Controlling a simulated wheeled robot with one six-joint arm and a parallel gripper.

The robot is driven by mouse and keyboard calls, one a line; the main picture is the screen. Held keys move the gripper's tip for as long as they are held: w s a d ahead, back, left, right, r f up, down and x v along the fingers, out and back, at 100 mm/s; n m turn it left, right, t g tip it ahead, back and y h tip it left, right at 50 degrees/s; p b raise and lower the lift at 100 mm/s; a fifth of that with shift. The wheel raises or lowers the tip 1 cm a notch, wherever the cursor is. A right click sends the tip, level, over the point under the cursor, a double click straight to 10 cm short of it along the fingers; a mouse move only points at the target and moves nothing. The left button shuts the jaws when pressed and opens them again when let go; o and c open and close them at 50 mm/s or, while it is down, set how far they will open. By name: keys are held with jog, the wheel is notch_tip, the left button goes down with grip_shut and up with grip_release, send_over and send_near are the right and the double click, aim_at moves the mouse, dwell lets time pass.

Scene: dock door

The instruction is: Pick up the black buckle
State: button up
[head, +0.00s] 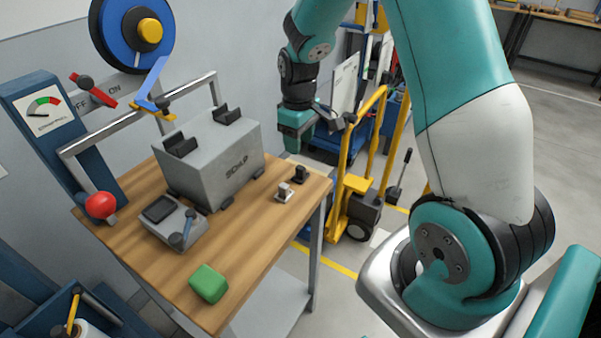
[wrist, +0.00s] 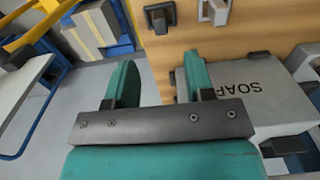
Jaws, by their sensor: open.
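The black buckle (head: 300,174) is a small dark piece on the wooden table near its right edge, beside a small pale metal piece (head: 284,192). In the wrist view the dark piece that looks like the buckle (wrist: 160,16) is at the top, near the table edge, with the pale piece (wrist: 216,11) to its right. My gripper (head: 307,137) is open and empty, above and behind the buckle in the head view. In the wrist view its two teal fingers (wrist: 160,85) are spread apart, below the buckle in the picture and clear of it.
The table (head: 245,245) also holds a large grey box (head: 215,158), a small grey device (head: 172,223) with a lever and a green block (head: 208,284). A yellow hand truck (head: 352,185) stands beyond the table's right edge. The front right of the tabletop is bare.

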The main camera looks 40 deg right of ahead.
aim_at(299, 166)
notch_tip(299, 166, down, 9)
jog(key=shift+r+p, duration=0.2)
jog(key=shift+p, duration=0.55)
grip_shut()
